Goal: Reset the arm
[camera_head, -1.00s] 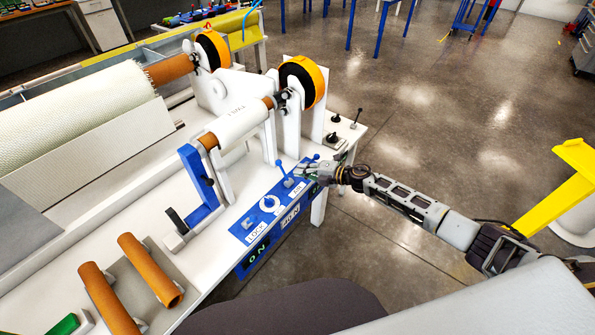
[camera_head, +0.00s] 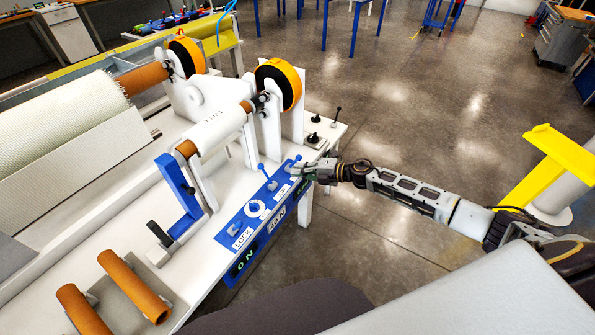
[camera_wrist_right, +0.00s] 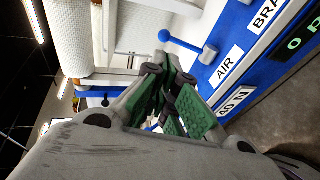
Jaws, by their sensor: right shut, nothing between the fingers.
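My right gripper (camera_head: 295,170) is shut and empty, held over the right end of the blue control panel (camera_head: 235,237). Its green-padded fingers (camera_wrist_right: 168,75) show closed together in the right wrist view. A blue ball-ended lever (camera_head: 262,167) stands on the panel just left of the fingertips; it also shows in the right wrist view (camera_wrist_right: 180,42), apart from the fingers. Another blue ball (camera_head: 298,158) shows just behind the gripper, its stem partly hidden. My right arm (camera_head: 410,192) stretches in from the right. My left gripper is out of view.
The white machine frame (camera_head: 205,253) carries a blue crank arm (camera_head: 176,184), a white roll (camera_head: 215,133) and orange-rimmed wheels (camera_head: 282,84). Brown tubes (camera_head: 134,285) lie at the front left. A yellow stand (camera_head: 560,148) is at right. The floor beyond my arm is open.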

